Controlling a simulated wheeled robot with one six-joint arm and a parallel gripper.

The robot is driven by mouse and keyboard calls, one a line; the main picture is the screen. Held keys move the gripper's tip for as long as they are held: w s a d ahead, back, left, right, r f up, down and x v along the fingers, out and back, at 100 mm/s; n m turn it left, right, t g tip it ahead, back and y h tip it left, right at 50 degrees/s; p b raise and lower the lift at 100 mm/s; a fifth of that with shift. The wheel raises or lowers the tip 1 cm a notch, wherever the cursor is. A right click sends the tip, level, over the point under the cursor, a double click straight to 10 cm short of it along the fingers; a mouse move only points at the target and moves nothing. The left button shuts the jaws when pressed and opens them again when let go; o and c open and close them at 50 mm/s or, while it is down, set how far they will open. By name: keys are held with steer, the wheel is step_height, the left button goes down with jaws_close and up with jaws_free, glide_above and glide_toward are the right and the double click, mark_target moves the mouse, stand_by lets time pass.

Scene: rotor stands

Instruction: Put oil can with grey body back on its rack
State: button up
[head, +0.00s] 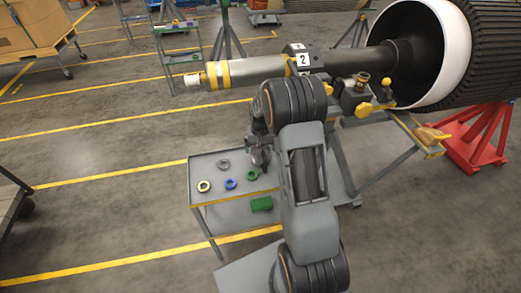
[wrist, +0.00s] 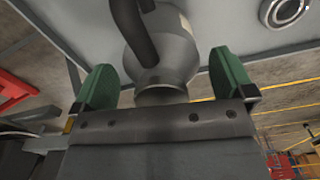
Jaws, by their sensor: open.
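The oil can with the grey body (wrist: 168,62) shows in the wrist view, with a dark curved spout or handle above its rounded body. My gripper (wrist: 163,78) is open, with one green finger on each side of the can's narrower part. Gaps show between the fingers and the can, so it is not gripped. In the head view my arm reaches down to the grey cart (head: 225,214), and the can is mostly hidden there behind my arm and wrist. I cannot make out its rack for certain.
A long rotor shaft (head: 245,71) lies behind. A red stand (head: 478,143) is at right.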

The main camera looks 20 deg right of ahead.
step_height(320, 180, up, 10)
steer(key=shift+f, duration=0.1)
steer(key=s+a+r+n+t, duration=0.1)
steer(key=s+a+r, duration=0.1)
steer(key=s, duration=0.5)
steer(key=s+a+r+n+t, duration=0.1)
steer(key=s+a+r+n, duration=0.1)
steer(key=s+a, duration=0.3)
steer(key=s+a+r+n+t, duration=0.1)
steer(key=s+a+r, duration=0.3)
steer(key=s, duration=0.5)
steer(key=shift+s+t, duration=0.3)
steer(key=shift+s, duration=0.05)
